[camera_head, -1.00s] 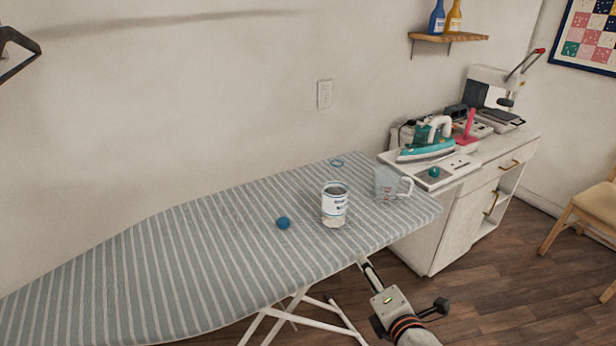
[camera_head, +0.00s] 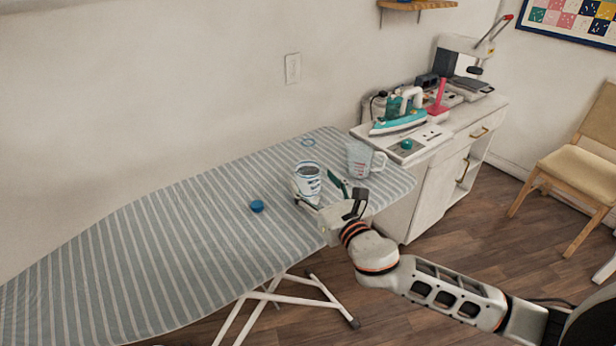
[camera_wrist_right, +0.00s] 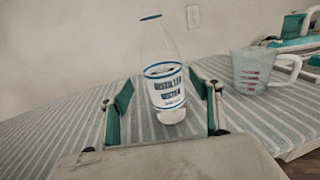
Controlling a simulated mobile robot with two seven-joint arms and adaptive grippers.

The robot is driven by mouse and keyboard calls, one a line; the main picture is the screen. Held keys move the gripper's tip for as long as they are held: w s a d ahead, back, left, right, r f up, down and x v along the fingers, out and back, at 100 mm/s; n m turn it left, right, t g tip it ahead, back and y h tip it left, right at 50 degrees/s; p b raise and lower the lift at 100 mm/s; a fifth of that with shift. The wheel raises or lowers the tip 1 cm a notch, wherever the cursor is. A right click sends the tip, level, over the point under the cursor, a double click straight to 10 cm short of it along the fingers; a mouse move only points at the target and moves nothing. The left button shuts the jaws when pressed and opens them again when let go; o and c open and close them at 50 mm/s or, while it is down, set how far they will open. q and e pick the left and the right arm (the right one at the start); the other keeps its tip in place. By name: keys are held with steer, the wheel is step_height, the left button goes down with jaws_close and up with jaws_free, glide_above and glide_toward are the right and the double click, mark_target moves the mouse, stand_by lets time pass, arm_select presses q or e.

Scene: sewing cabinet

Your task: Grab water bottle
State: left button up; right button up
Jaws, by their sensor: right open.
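The water bottle (camera_head: 308,178) stands upright on the striped ironing board (camera_head: 190,240). My right gripper (camera_head: 317,190) is at the board's front edge beside the bottle, open. In the right wrist view its fingers stand to the left and right of the bottle's lower part. I cannot tell whether either finger touches it. My left gripper is not in view.
A clear measuring cup (camera_head: 358,160) stands right of the bottle, close to my right gripper. A teal iron (camera_head: 400,121) sits on the white cabinet (camera_head: 425,195). The board's left part is clear.

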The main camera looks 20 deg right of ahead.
mark_target(314, 177)
steer(key=w, duration=0.4)
steer(key=shift+w+a, duration=0.1)
steer(key=shift+w, duration=0.25)
steer(key=c, duration=1.5)
steer(key=shift+r, duration=0.2)
